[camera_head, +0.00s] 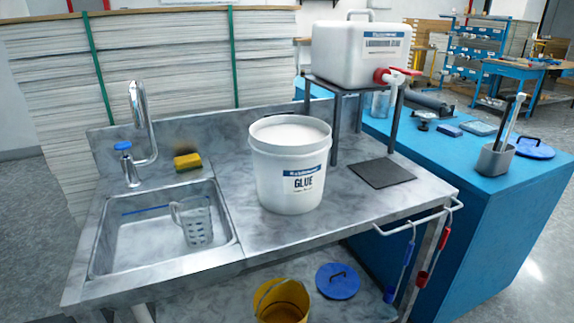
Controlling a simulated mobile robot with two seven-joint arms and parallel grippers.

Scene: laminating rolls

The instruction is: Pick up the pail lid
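A white pail labelled GLUE (290,190) stands upright on the steel counter, and its top looks open with white inside. One round blue lid with a dark handle (338,288) lies flat on the lower shelf, right of a yellow bucket (281,303). A similar round blue lid (535,152) lies on the blue bench at the right. I cannot tell from this view which of them is the pail lid. Neither of my grippers is in view.
A sink (150,245) with a clear measuring jug (197,228) is at the left, with a tap and sponge (187,162). A white canister with a red tap (360,55) stands on a raised stand. A dark mat (381,173) lies right of the pail. Brushes hang from the front rail.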

